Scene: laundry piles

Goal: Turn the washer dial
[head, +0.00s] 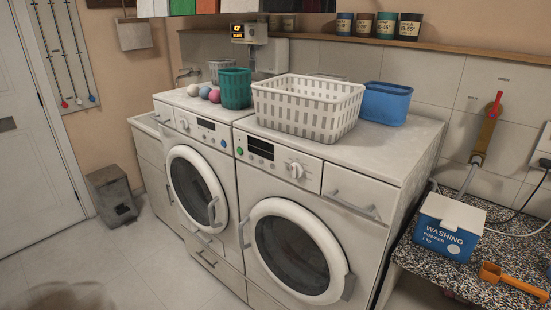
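Two white front-loading machines stand side by side. The right machine (238,205) has a white dial (295,170) at the right of its control panel, next to a dark display (260,148) and a green button (239,151). The left machine (160,140) has a smaller dial (183,124) at the left of its panel and a blue button (222,143). Both round doors look shut. I cannot tell from labels which machine is the washer. Neither of my grippers is in view.
A white basket (308,107), a green basket (236,88) and a blue tub (386,102) stand on the machines. A speckled bench (425,262) at right holds a washing powder box (447,226) and an orange scoop (512,281). Floor in front is mostly clear; a blurred brown shape (62,297) shows bottom left.

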